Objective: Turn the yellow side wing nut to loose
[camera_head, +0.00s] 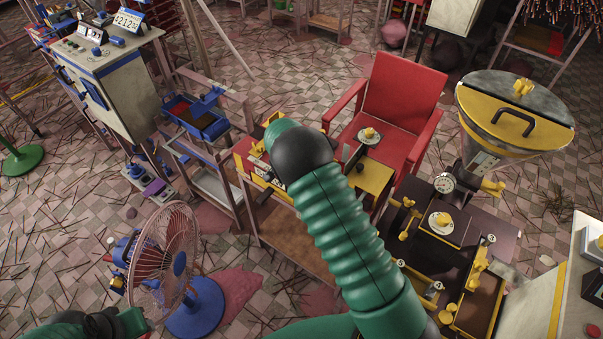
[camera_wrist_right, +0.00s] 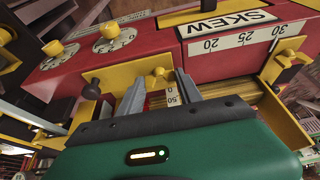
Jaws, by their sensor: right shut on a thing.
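In the right wrist view a yellow wing nut (camera_wrist_right: 158,76) sits on a yellow plate on the front of a red machine (camera_wrist_right: 130,55). The two grey fingers of my right gripper (camera_wrist_right: 160,84) reach up to it, one on each side, and are shut on it. A second yellow wing nut (camera_wrist_right: 289,58) is on a yellow bracket at the machine's right end, apart from the fingers. In the head view my right arm covers its gripper and much of the red and yellow machine (camera_head: 246,150). Part of my left gripper's body shows at the bottom left; its fingers are not visible.
The machine carries a SKEW scale (camera_wrist_right: 225,28) and two round dials with yellow knobs (camera_wrist_right: 115,38). A dark knob (camera_wrist_right: 91,89) is left of the fingers. In the head view a red chair (camera_head: 400,95), pink fan (camera_head: 170,250) and hopper table (camera_head: 450,225) stand around my arm.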

